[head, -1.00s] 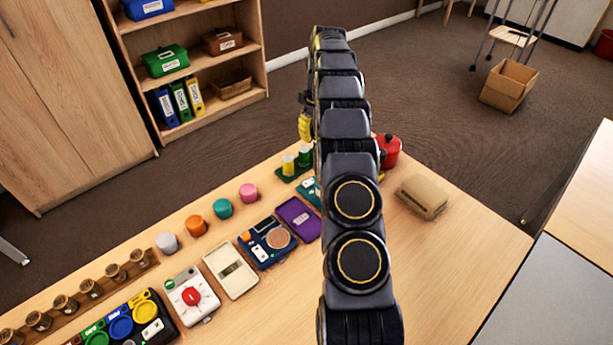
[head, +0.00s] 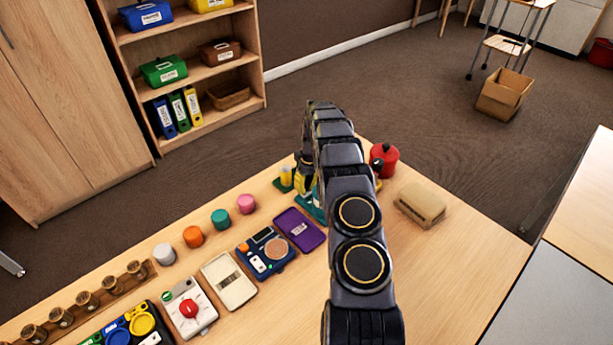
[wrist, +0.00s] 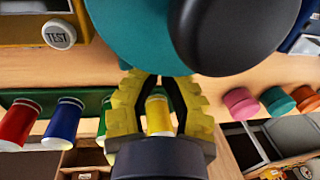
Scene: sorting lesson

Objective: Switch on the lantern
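I cannot tell for certain which thing is the lantern. A large teal body with a big dark rounded part (wrist: 235,35) fills the top of the wrist view; the teal surface (wrist: 135,30) lies just beyond my fingertips. In the head view a teal piece (head: 319,208) shows beside my arm, mostly hidden. A red rounded thing with a black knob (head: 388,155) stands at the table's far end. My gripper (wrist: 158,76) has yellow fingers with a narrow gap between the tips and nothing held. Whether the tips touch the teal body is unclear. No switch is visible there.
A purple case (head: 300,229), a blue device (head: 265,254) and a white box with a red dial (head: 190,305) line the table. A tan block (head: 420,204) lies right of my arm.

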